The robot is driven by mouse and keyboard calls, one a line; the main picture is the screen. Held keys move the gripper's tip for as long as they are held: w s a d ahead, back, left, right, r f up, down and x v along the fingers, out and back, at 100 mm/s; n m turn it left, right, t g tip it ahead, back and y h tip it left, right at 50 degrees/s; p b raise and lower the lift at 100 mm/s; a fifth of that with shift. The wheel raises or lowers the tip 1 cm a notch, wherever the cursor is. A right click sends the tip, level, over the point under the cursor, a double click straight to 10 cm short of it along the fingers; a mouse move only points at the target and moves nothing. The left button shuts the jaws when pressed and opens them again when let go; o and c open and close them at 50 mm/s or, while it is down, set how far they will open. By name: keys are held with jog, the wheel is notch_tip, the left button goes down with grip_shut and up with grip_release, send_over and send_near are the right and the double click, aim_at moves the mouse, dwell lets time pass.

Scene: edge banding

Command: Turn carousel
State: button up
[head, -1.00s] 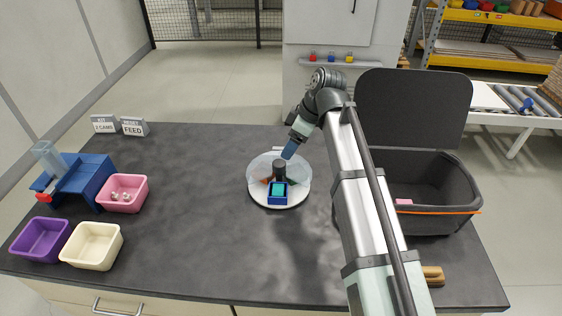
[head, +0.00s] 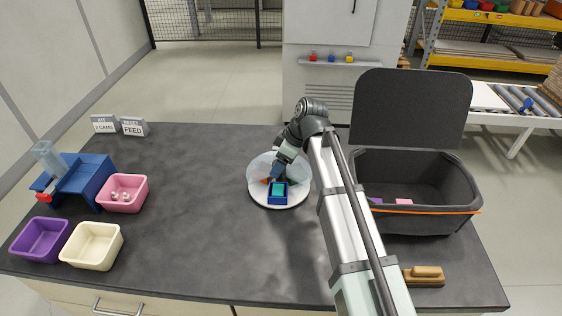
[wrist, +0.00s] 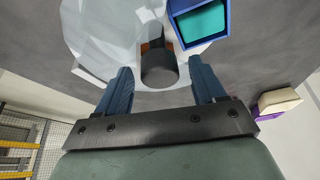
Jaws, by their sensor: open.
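The carousel (head: 262,197) is a round white disc with a clear cover over its back part, in the middle of the table. A blue box with a teal inside (head: 278,193) sits at its front; it also shows at the top of the wrist view (wrist: 200,20). A dark round knob (wrist: 158,68) stands at the carousel's centre. My gripper (head: 276,175) is down at the knob, with its blue fingers open on either side of it in the wrist view (wrist: 160,85). I cannot tell whether the fingers touch the knob. An orange-brown piece shows under the clear cover.
A black open bin (head: 460,205) stands at the right, with a brush (head: 425,277) in front. Pink (head: 122,206), purple (head: 40,252) and cream (head: 92,260) trays and a blue feeder (head: 82,180) are at the left. The table between is clear.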

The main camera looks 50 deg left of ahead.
grip_shut()
dwell(0.5)
jog(key=shift+w+n+g, duration=0.1)
jog(key=shift+n+g, duration=0.2)
jog(key=shift+n, duration=0.3)
jog(key=shift+a+n+g+h, duration=0.15)
jog(key=shift+n+g+h, duration=0.25)
jog(key=shift+n, duration=0.8)
jog(key=shift+w+n+g+h, duration=0.15)
jog(key=shift+n+h, duration=0.25)
jog(key=shift+n, duration=0.7)
jog(key=shift+s+n+g+h, duration=0.1)
jog(key=shift+n+g+h, duration=0.25)
jog(key=shift+n, duration=0.75)
jog(key=shift+a+n+h, duration=0.15)
jog(key=shift+n+h, duration=0.7)
jog(key=shift+n, duration=1.05)
jog(key=shift+a+n+h, duration=0.1)
jog(key=shift+n+h, duration=0.5)
jog(key=shift+n, duration=1.5)
